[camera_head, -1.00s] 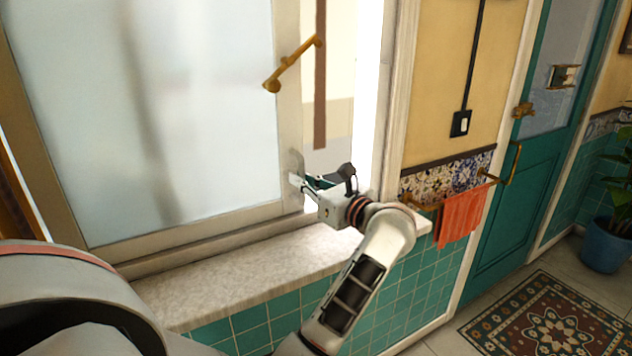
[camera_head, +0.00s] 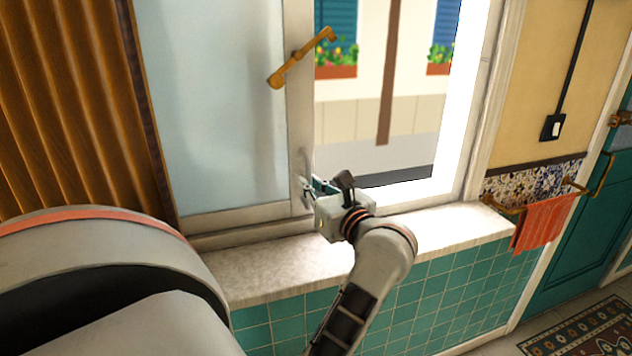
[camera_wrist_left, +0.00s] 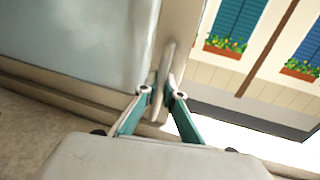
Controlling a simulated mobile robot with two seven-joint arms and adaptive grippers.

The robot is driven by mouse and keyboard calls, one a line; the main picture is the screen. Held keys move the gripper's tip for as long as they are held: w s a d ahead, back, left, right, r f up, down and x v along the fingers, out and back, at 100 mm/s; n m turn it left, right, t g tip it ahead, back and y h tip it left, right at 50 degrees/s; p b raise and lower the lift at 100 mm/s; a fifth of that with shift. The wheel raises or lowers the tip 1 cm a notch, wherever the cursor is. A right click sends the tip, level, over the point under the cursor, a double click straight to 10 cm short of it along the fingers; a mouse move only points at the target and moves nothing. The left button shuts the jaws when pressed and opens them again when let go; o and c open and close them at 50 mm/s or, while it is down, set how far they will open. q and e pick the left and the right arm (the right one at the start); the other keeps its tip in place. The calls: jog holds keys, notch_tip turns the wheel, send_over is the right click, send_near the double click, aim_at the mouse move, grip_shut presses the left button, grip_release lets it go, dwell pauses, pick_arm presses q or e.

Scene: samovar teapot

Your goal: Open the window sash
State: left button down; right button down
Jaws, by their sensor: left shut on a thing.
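The window sash (camera_head: 215,120) is a frosted pane in a pale frame, at the left of the window opening in the head view. It also shows in the left wrist view (camera_wrist_left: 80,40). A wide gap at its right shows the outside. A pale upright handle (camera_head: 304,172) is on the sash's right stile, low down. My left gripper (camera_head: 308,187) is shut on this handle. In the left wrist view its two teal fingers (camera_wrist_left: 160,95) are on either side of the handle (camera_wrist_left: 167,70). A brass latch (camera_head: 301,58) sits tilted higher on the stile. My right gripper is not in view.
A pale stone sill (camera_head: 440,228) runs below the window above teal tiles. A brown wooden slatted panel (camera_head: 70,110) stands left of the sash. An orange towel (camera_head: 543,222) hangs on a brass rail at right, near a teal door (camera_head: 590,215).

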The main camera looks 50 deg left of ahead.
pick_arm(q)
jog(key=shift+r, duration=0.1)
jog(key=c, duration=2.2)
grip_release()
jog(key=shift+o, duration=0.2)
jog(key=s+d, duration=0.1)
jog(key=d, duration=0.6)
jog(key=shift+s+d, duration=0.15)
jog(key=shift+s, duration=0.1)
